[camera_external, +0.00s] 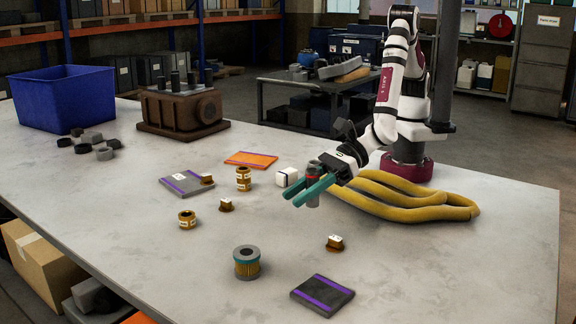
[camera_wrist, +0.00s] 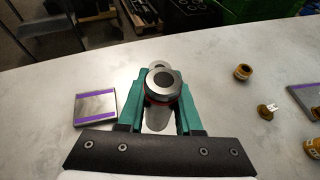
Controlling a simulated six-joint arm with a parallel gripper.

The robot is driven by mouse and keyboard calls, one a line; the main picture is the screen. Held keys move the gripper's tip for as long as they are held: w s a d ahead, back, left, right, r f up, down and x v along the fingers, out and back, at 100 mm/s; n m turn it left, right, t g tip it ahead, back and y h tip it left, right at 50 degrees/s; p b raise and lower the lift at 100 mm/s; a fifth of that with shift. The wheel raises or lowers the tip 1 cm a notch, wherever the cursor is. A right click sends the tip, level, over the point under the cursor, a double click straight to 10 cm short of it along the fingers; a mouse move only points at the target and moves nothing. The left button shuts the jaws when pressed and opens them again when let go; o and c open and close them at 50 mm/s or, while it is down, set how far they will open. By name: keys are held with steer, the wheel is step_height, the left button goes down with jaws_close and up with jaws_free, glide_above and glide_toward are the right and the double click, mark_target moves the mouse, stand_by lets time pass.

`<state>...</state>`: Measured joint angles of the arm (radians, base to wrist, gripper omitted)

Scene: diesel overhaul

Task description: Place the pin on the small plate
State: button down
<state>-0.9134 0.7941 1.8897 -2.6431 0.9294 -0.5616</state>
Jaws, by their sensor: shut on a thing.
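My gripper (camera_external: 313,191) is shut on an upright grey cylinder with a red band, which I take as the pin (camera_external: 313,199). It is held above the table. The wrist view shows the pin's round top with a dark centre (camera_wrist: 163,83) between the teal fingers (camera_wrist: 162,95). A dark grey plate with a purple stripe (camera_external: 322,295) lies bare near the front edge; it looks the smaller of two and shows left of the gripper in the wrist view (camera_wrist: 97,112). A larger purple-striped plate (camera_external: 178,187) lies further left, with a brown block on its edge.
A gold ring (camera_external: 187,219), gold can (camera_external: 244,178), white cube (camera_external: 287,177) and orange plate (camera_external: 251,159) lie beyond. Thick yellow hose (camera_external: 400,201) lies beside my arm.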

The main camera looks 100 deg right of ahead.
steer(key=w+a, duration=0.2)
steer(key=w, duration=0.1)
glide_above(318, 289)
steer(key=shift+n+y, duration=0.3)
steer(key=f, duration=0.5)
steer(key=shift+w+d+f, duration=0.1)
steer(key=shift+d+f, duration=0.1)
steer(key=shift+f, duration=0.15)
steer(key=shift+a+f, duration=0.2)
steer(key=shift+f, duration=1.95)
steer(key=shift+f, duration=0.1)
steer(key=c, duration=0.6)
jaws_free()
